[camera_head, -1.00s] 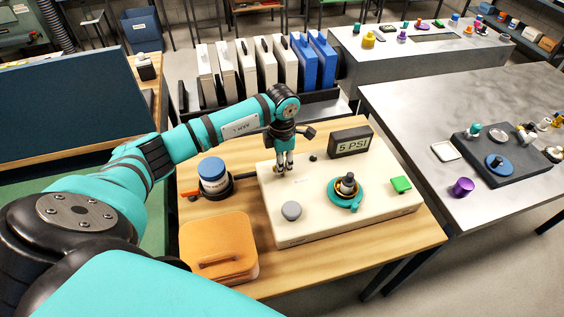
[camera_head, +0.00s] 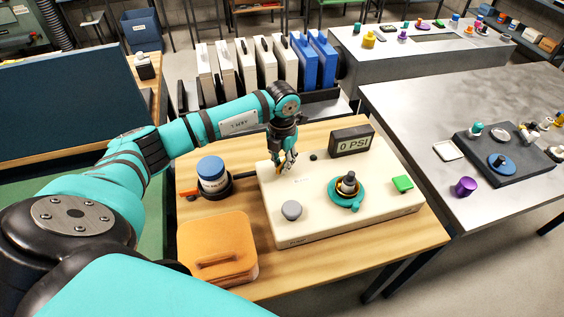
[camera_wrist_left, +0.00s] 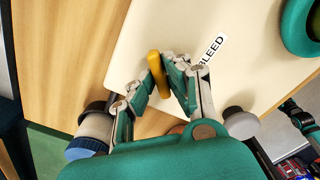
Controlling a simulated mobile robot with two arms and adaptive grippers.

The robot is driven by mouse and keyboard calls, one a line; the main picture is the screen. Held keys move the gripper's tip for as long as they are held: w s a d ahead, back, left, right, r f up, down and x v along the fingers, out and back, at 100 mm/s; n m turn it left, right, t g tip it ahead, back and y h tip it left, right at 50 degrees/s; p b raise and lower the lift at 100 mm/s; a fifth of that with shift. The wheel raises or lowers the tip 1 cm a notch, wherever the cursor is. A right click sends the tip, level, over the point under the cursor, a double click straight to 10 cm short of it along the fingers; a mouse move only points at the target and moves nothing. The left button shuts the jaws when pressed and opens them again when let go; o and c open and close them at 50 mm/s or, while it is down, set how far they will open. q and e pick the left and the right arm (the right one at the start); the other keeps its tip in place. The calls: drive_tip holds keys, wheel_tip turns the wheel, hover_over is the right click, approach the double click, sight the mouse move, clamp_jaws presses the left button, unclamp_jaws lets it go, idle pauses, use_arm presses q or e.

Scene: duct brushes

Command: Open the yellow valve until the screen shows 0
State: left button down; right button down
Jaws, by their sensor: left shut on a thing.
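The yellow valve (camera_wrist_left: 158,74) shows in the left wrist view as a small bar-shaped handle on the cream panel (camera_wrist_left: 200,25), beside a "BLEED" label (camera_wrist_left: 212,50). My left gripper (camera_wrist_left: 166,76) is shut on it, with a finger on either side. In the head view my left gripper (camera_head: 285,166) is low at the panel's back left and mostly hides the valve. The small screen (camera_head: 351,141) at the panel's back edge reads 0 PSI.
The panel also bears a grey knob (camera_head: 291,210), a teal ring fitting (camera_head: 346,194) with a dark centre, and a green block (camera_head: 402,184). A blue-lidded jar (camera_head: 211,173) and an orange case (camera_head: 218,247) stand left of it on the wooden table (camera_head: 330,277).

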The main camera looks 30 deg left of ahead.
sight(282, 164)
use_arm(q)
drive_tip(key=n, duration=0.4)
drive_tip(key=shift+r, duration=0.1)
drive_tip(key=shift+n, duration=1.8)
drive_tip(key=shift+w+n, duration=0.1)
drive_tip(key=shift+n, duration=0.2)
drive_tip(key=c, duration=1.3)
unclamp_jaws()
drive_tip(key=shift+c, duration=0.2)
wheel_tip(282, 164, up, 12)
